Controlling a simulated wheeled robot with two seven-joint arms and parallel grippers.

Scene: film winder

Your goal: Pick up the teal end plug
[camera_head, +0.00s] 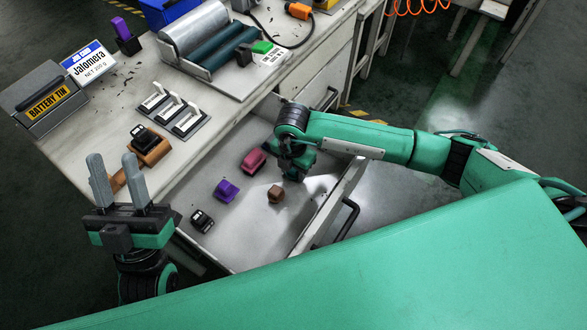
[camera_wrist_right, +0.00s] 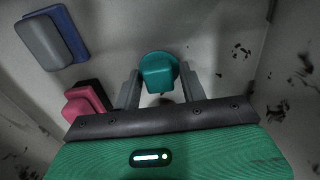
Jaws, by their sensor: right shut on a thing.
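The teal end plug (camera_wrist_right: 158,72) sits between the two fingers of my right gripper (camera_wrist_right: 160,84) in the right wrist view, and the fingers are shut on it. In the head view my right gripper (camera_head: 293,172) reaches down into the open drawer (camera_head: 215,165), and its wrist hides the plug. I cannot tell whether the plug still touches the drawer floor. My left gripper (camera_head: 113,165) is open, fingers up, beside the left part of the bench, with nothing seen held.
The drawer also holds a pink plug (camera_head: 253,160), a purple plug (camera_head: 227,190), a brown plug (camera_head: 276,194) and a black plug (camera_head: 202,221). The pink plug (camera_wrist_right: 88,100) is close beside my right gripper.

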